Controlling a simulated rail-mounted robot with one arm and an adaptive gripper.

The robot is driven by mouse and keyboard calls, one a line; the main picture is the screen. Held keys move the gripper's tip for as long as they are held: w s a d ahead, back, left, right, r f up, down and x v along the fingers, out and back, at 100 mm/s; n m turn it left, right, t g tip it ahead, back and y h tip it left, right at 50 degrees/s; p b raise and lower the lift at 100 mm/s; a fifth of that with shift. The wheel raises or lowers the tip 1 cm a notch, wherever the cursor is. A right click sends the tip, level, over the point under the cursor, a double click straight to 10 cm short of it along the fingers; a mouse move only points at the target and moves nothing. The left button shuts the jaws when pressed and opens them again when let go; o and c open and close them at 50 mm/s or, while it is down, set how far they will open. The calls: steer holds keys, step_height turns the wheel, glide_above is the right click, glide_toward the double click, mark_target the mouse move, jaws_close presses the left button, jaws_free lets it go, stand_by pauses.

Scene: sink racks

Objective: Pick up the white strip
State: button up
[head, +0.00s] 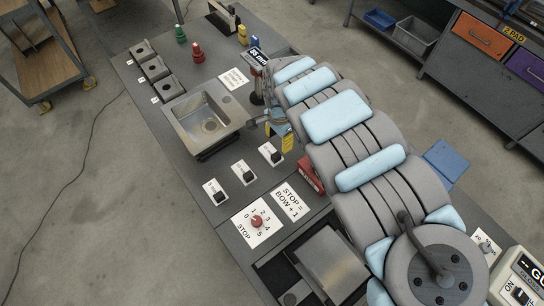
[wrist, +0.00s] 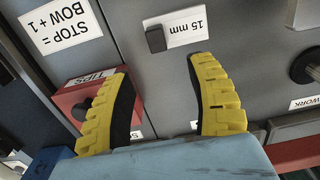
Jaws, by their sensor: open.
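My gripper (wrist: 158,70) is open in the wrist view, its two yellow ridged fingers apart with nothing held between them. In the head view one yellow finger of my gripper (head: 287,141) shows above the dark bench, right of the sink. I cannot single out a white strip for certain. A white 15 mm label (wrist: 187,34) lies beyond the fingertips, beside a black block; its card (head: 271,153) shows just below my gripper in the head view. Small white edges show by the finger bases, mostly hidden by my blue padded link.
A red box labelled TIPS (wrist: 84,98) stands close by the left finger; it also shows in the head view (head: 309,178). A STOP = BOW + 1 card (head: 291,201) and a dial card (head: 257,223) lie nearby. The sink (head: 208,118) is to the left.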

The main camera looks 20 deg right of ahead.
mark_target(276, 156)
steer(key=shift+w+f, duration=0.1)
steer(key=shift+f, duration=1.95)
steer(key=shift+s+a+f+b, duration=0.15)
steer(key=shift+a+f, duration=0.05)
steer(key=shift+f, duration=0.4)
steer(key=shift+s+a+f+b, duration=0.1)
steer(key=shift+a+f+b, duration=0.15)
steer(key=shift+f, duration=0.35)
steer(key=shift+s+a+f+b, duration=0.1)
steer(key=shift+s+a+f, duration=0.1)
steer(key=shift+f, duration=0.4)
steer(key=shift+d+f, duration=0.1)
steer(key=shift+f, duration=0.75)
steer(key=shift+w, duration=0.1)
jaws_close()
